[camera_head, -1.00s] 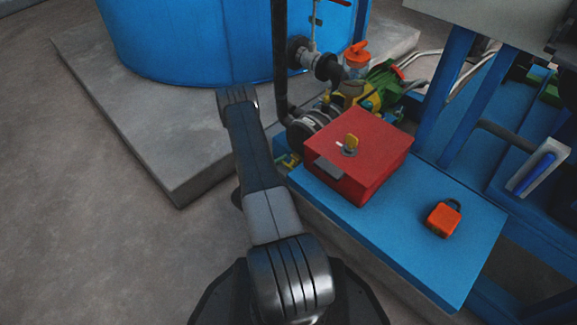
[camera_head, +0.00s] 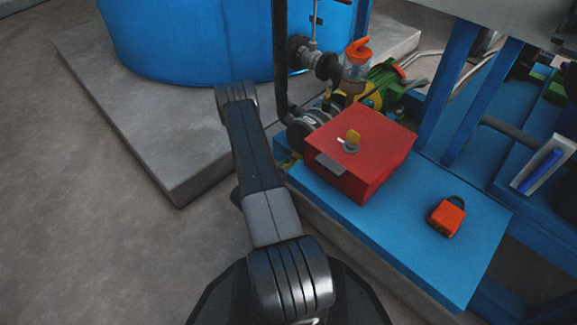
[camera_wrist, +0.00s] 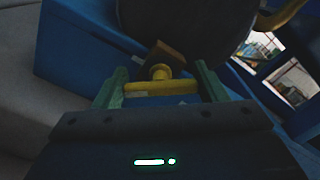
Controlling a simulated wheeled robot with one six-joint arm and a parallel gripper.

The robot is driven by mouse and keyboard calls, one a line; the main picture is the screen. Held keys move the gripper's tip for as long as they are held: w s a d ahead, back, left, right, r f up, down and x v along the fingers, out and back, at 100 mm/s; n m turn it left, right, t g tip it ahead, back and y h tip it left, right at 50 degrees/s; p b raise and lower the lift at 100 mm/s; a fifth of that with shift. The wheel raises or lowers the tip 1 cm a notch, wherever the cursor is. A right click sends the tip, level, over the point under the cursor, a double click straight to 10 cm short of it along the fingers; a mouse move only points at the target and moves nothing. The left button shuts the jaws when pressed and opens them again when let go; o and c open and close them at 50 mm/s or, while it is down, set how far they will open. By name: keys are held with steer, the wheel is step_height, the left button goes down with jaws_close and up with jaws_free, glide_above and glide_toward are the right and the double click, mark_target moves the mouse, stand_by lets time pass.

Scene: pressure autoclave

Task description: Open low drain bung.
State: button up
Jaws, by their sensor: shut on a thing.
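The drain bung (camera_wrist: 148,89) shows in the wrist view as a yellow cross-bar with a round yellow knob, below a large dark rounded body (camera_wrist: 185,30). My gripper (camera_wrist: 158,90) has its two green fingers at either end of the yellow bar, shut on it. The contact at the fingertips is dark and hard to make out. In the head view my arm reaches forward and bends down at its far end; the fingers and the bung cannot be clearly told there.
A red box (camera_head: 362,150) with a yellow knob and an orange padlock (camera_head: 446,217) sit on the blue base (camera_head: 420,245). A pump (camera_head: 312,125) and pipework stand behind the box. A blue tank (camera_head: 190,40) stands on a concrete slab (camera_head: 130,130). The floor at left is clear.

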steer(key=n, duration=0.6)
steer(key=shift+f, duration=0.15)
steer(key=n, duration=0.6)
steer(key=shift+f+n+b, duration=0.1)
steer(key=shift+n+b, duration=0.2)
steer(key=n, duration=0.6)
steer(key=shift+f+n, duration=0.1)
steer(key=shift+n, duration=0.2)
steer(key=n, duration=0.6)
steer(key=o, duration=1)
steer(key=shift+s, duration=0.1)
